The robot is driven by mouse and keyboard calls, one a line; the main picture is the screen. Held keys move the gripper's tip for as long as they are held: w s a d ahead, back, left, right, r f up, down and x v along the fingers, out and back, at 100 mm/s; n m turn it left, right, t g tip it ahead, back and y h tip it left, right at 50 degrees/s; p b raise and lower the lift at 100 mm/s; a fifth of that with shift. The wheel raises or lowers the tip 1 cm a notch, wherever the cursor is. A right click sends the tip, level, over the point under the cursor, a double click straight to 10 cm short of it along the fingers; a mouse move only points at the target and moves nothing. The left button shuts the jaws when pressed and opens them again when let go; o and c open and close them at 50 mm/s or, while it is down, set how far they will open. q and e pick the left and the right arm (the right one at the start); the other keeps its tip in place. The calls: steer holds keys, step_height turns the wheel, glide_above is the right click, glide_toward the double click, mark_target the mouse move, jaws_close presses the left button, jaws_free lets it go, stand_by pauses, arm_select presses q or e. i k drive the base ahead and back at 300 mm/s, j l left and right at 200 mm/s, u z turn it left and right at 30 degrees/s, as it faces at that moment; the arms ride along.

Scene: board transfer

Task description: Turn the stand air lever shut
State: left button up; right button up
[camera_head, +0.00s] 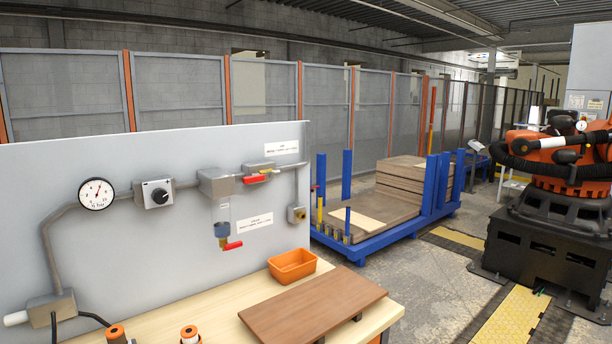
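A grey panel (130,230) stands at the back of a wooden bench and carries an air line. A red lever (256,179) sits on the valve block in the upper pipe, right of the filter unit (216,182), and lies roughly along the pipe. A second red lever (232,246) sticks out to the right below the filter bowl. Small white labels (281,148) (255,222) are beside the levers; their print is too small to read surely. Neither gripper is in view.
The panel also has a gauge (96,194) and a black knob (158,194). On the bench are an orange bin (292,265), a brown board (314,304) and two orange-topped parts (190,334). A blue rack (375,244) with boards and an orange robot (565,165) stand beyond.

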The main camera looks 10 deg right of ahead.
mark_target(251, 178)
steer(key=i+l, duration=0.1)
steer(key=l, duration=0.4)
steer(key=i+l+z, duration=0.1)
steer(key=l, duration=0.35)
steer(key=i+l, duration=0.1)
steer(key=l, duration=0.4)
